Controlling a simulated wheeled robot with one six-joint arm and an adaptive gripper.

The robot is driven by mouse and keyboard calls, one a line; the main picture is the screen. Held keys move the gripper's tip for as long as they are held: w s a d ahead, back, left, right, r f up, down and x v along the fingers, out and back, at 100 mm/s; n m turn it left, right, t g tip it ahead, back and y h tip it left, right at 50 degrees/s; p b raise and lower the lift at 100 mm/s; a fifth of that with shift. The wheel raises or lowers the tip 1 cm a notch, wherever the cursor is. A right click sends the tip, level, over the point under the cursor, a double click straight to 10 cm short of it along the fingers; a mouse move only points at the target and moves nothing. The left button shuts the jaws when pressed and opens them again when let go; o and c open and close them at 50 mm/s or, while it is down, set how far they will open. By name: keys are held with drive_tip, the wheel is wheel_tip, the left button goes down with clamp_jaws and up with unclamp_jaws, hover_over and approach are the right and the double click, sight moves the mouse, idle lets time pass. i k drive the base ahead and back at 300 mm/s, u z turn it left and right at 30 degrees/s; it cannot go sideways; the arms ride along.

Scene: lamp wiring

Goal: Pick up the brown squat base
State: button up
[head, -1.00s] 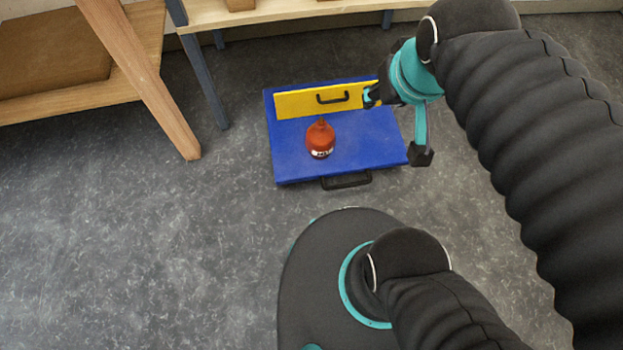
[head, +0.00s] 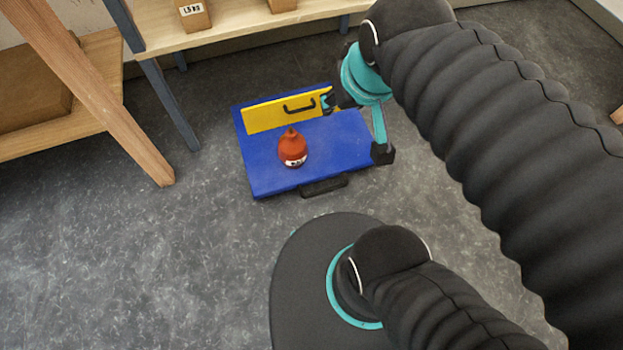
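A squat, rounded reddish-brown object (head: 293,150) with a narrow top and a pale label stands upright on a blue board (head: 262,180) on the floor. I cannot tell for sure whether it is the brown squat base. My gripper (head: 356,128) is at the right side of the board, to the right of the object and apart from it. Its fingers are spread wide, with nothing seen between them. One finger is by the right end of a yellow panel (head: 265,117); whether they touch I cannot tell.
The yellow panel with a black handle (head: 299,106) lies along the board's back. Another black handle (head: 324,187) is at its front edge. A wooden shelf (head: 225,30) with boxes (head: 194,15) stands behind. A wooden leg (head: 95,95) is at left. The left floor is clear.

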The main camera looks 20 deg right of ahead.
sight(293, 150)
drive_tip(key=u, duration=2.15)
drive_tip(key=k, duration=0.75)
drive_tip(key=z, duration=0.45)
